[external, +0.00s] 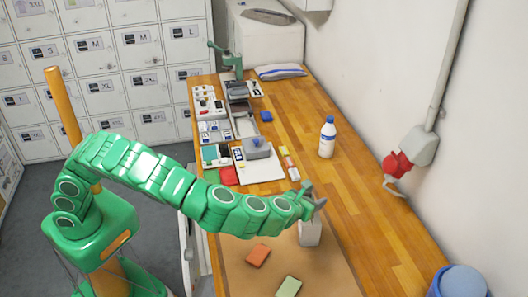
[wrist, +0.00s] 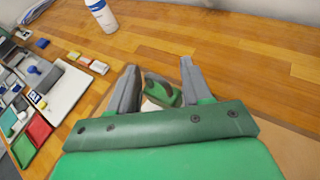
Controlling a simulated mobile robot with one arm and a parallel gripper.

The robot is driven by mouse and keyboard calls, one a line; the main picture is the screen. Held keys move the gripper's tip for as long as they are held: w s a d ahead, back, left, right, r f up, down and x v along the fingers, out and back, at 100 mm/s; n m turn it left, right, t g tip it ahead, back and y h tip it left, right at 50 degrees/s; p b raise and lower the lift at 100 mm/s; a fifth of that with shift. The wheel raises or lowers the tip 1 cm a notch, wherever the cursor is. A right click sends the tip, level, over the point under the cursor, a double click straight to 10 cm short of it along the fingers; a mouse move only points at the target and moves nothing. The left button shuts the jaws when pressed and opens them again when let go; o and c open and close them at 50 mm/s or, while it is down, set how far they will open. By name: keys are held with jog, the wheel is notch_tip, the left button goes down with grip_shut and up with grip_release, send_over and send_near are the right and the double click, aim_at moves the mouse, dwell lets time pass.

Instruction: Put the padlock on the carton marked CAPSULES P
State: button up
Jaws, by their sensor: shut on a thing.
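My gripper (external: 316,200) is above the brown mat at the bench's front. In the wrist view my gripper (wrist: 159,68) has a small green thing with a dark curved part between its fingers, which looks like the padlock (wrist: 163,92). The padlock cannot be made out in the external view. A white carton (external: 310,234) stands upright right under my gripper; a bit of white shows below the padlock in the wrist view. I cannot tell whether padlock and carton touch. No marking CAPSULES P is readable.
An orange-brown block (external: 258,256) and a pale green block (external: 288,287) lie on the brown mat (external: 232,262). A white bottle with a blue cap (external: 327,138) stands further back. Trays and small items line the left side. The bench's right side is mostly clear.

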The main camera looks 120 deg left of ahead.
jog(key=shift+w+a+f, duration=0.1)
jog(key=shift+w+f, duration=0.15)
jog(key=shift+f, duration=1.5)
jog(key=shift+f, duration=0.1)
jog(key=o, duration=1.1)
